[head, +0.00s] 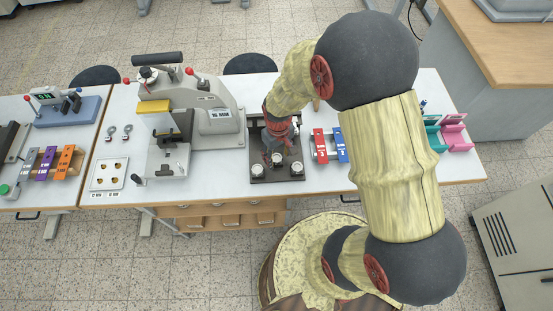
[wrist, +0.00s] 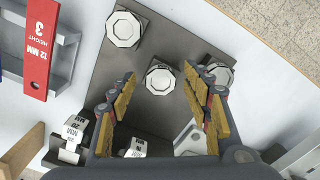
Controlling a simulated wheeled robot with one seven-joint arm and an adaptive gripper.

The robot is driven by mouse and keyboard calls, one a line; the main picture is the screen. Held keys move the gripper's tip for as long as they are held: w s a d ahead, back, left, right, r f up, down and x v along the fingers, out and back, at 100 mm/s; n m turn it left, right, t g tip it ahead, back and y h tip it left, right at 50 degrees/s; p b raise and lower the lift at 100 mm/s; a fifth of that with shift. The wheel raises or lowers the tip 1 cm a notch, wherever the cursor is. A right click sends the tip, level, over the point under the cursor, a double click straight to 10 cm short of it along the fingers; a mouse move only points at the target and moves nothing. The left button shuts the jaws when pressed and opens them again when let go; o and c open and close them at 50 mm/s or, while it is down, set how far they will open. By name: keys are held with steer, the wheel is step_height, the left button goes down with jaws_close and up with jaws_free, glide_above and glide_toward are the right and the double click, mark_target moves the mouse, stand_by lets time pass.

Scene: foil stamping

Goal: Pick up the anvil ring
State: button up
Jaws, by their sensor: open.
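A dark tray (head: 276,177) lies on the white table and also shows in the wrist view (wrist: 182,28). Three silver pieces with pale octagonal tops sit along one side of it: one at the upper left (wrist: 124,29), one in the middle (wrist: 159,79) and one at the right (wrist: 218,73), partly behind a finger. I cannot tell for sure which is the anvil ring. My gripper (wrist: 159,71) is open and empty above the tray, its fingers on either side of the middle piece in the picture. In the head view my gripper (head: 279,148) points down over the tray.
Metal pieces marked in MM (wrist: 70,134) and a light metal part (wrist: 190,138) lie at the tray's other side. A red height gauge (head: 319,144) and a blue one (head: 340,144) stand right of the tray. A press (head: 205,112) stands left.

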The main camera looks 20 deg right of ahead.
steer(key=shift+f, duration=0.55)
steer(key=shift+c, duration=0.8)
steer(key=c, duration=1.1)
jaws_close()
